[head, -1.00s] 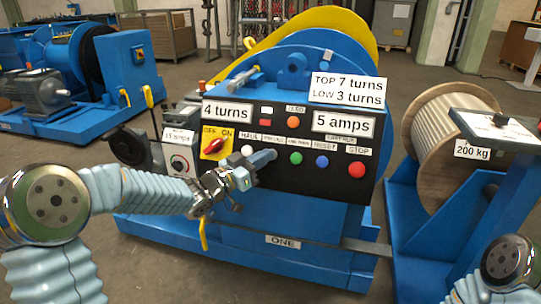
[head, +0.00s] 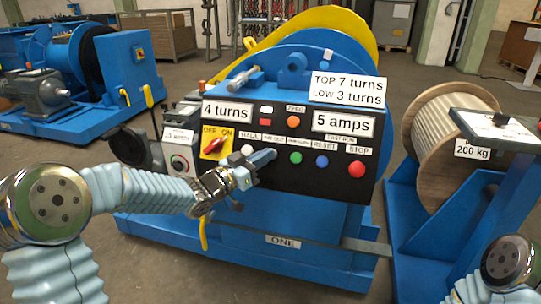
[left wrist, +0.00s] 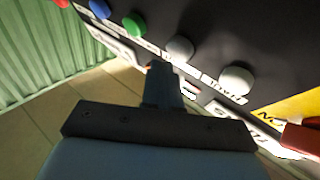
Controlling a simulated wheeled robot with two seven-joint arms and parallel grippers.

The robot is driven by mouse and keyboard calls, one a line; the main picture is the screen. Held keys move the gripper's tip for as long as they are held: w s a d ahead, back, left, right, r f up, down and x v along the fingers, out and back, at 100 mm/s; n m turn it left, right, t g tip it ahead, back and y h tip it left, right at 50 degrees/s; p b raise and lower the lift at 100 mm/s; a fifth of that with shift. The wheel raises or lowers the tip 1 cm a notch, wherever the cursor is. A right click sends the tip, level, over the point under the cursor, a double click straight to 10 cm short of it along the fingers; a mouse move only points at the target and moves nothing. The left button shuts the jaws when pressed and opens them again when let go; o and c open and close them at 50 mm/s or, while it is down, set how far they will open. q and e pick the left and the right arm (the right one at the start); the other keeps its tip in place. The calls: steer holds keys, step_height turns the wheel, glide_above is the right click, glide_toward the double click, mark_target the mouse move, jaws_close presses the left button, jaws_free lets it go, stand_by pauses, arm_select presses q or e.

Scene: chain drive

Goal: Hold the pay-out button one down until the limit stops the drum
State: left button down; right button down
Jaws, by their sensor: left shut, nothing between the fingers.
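The black control panel (head: 340,188) of the blue winch marked ONE carries a row of buttons. My left gripper (head: 270,155) is shut and empty, its tip at the panel between the white haul button (head: 247,150) and the green button (head: 296,158). It hides the pay-out button in the head view. In the left wrist view the pale grey pay-out button (left wrist: 180,48) shows beside the fingertips (left wrist: 160,72); I cannot tell whether they touch or press it. The displays read 4 turns (head: 227,112) and 5 amps (head: 343,124). My right gripper is out of view.
The limit plate (head: 347,88) reads top 7 turns, low 3 turns. A blue reset button (head: 322,161) and red stop button (head: 356,169) sit to the right. A red OFF/ON switch (head: 215,146) is at the left. A wooden drum (head: 450,130) with a 200 kg label stands right.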

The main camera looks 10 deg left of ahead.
arm_select(q)
steer(key=shift+w+f, duration=0.1)
steer(key=shift+w, duration=0.15)
steer(key=shift+w+f, duration=0.25)
steer(key=shift+w, duration=0.2)
stand_by(2.0)
steer(key=shift+s, duration=0.1)
stand_by(3.9)
steer(key=shift+s+r, duration=0.4)
steer(key=shift+s, duration=0.3)
steer(key=shift+s+a+r, duration=0.1)
steer(key=shift+s+r, duration=0.3)
steer(key=shift+s, duration=0.35)
steer(key=shift+s+d+r, duration=0.1)
steer(key=shift+s+r, duration=0.25)
steer(key=shift+s, duration=0.4)
steer(key=shift+s+a+r, duration=0.1)
steer(key=shift+s+r, duration=0.3)
steer(key=shift+s, duration=0.35)
